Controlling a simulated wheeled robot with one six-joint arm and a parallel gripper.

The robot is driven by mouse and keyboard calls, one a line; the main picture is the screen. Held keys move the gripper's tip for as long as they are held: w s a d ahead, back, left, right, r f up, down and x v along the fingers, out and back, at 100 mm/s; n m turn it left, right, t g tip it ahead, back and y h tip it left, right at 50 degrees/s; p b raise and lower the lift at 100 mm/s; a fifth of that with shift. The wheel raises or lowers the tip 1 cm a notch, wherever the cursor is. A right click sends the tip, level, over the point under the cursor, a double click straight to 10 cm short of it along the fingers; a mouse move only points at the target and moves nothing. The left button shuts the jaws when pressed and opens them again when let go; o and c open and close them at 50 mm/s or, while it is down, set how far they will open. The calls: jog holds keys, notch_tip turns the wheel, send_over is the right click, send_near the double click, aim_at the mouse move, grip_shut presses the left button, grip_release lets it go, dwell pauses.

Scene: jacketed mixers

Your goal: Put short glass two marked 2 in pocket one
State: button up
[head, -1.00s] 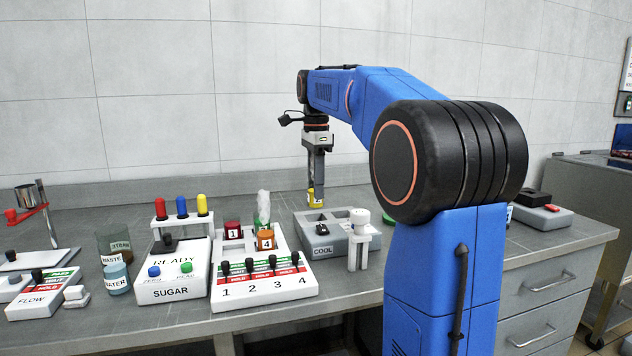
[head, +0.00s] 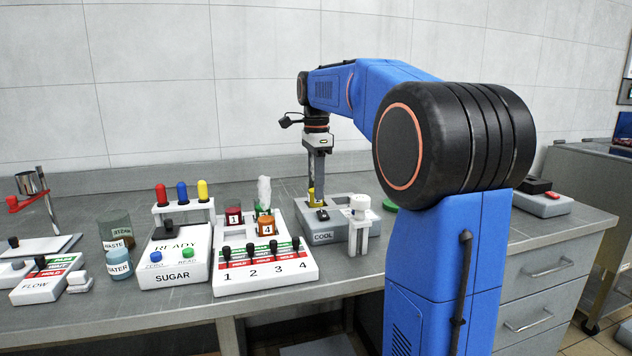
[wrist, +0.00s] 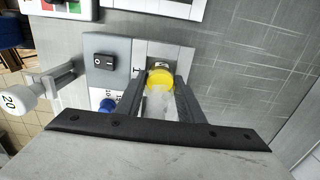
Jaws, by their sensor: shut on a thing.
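A short glass with yellow contents (head: 316,196) is held in my gripper (head: 317,188); its number is not readable now. In the wrist view the yellow glass (wrist: 160,77) sits between my two fingers, which are shut on it. It is low over the far left part of the grey COOL unit (head: 322,237), in line with a pale plate (wrist: 165,50) on that unit. I cannot tell whether it touches the plate or sits in a pocket.
A white stand (head: 270,285) numbered 1 to 4 holds a red glass (head: 233,216), an orange glass (head: 267,227) and a green one. A white-topped post (head: 359,225) stands at the COOL unit's front right. The black switch (wrist: 105,64) is beside the plate.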

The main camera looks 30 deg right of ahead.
jog(key=shift+f, duration=0.75)
jog(key=shift+f, duration=0.15)
jog(key=o, duration=1.7)
jog(key=shift+r, duration=3)
